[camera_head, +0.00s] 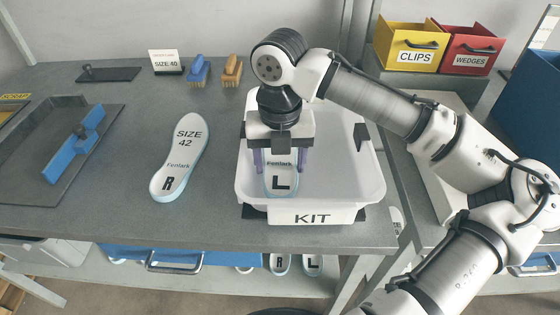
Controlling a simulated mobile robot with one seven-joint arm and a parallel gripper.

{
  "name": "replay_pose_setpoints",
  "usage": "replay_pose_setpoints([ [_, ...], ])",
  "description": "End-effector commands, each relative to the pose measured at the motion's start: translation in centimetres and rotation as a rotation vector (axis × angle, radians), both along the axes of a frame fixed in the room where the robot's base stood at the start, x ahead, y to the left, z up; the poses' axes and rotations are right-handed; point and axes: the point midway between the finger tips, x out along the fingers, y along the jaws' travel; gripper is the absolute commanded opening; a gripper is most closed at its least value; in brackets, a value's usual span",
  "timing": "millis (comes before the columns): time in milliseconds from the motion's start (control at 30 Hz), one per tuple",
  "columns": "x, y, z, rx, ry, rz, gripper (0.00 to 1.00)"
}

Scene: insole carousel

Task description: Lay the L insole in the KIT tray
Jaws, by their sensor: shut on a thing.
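The L insole (281,184) is pale blue-edged with a white top marked "Fenlark" and "L". Its lettered end shows below my gripper; the rest is hidden behind the gripper. My gripper (281,166) points down over the white KIT tray (366,190), with its purple fingers on either side of the insole, shut on it. I cannot tell whether the insole touches the tray floor. The R insole (179,155), marked "SIZE 42", lies on the grey bench to the left of the tray.
A "SIZE 40" card (166,63), a blue brush (198,71) and a tan brush (231,71) stand behind. Yellow CLIPS (412,45) and red WEDGES (471,52) bins are at back right. Bench around the R insole is clear.

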Motion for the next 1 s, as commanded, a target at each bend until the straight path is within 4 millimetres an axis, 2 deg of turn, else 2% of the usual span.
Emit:
replay_pose_setpoints([
  [400, 0.0, 0.0, -0.6, 0.001, 0.001, 0.001, 0.39],
  [433, 0.0, 0.0, -0.6, 0.0, 0.0, 0.001, 0.65],
  [500, 0.0, 0.0, -0.5, 0.0, 0.0, 0.001, 0.71],
  [833, 0.0, 0.0, -0.2, -0.001, -0.001, 0.0, 0.71],
  [1000, 0.0, 0.1, 2.5, 0.003, -0.002, 0.002, 0.71],
])
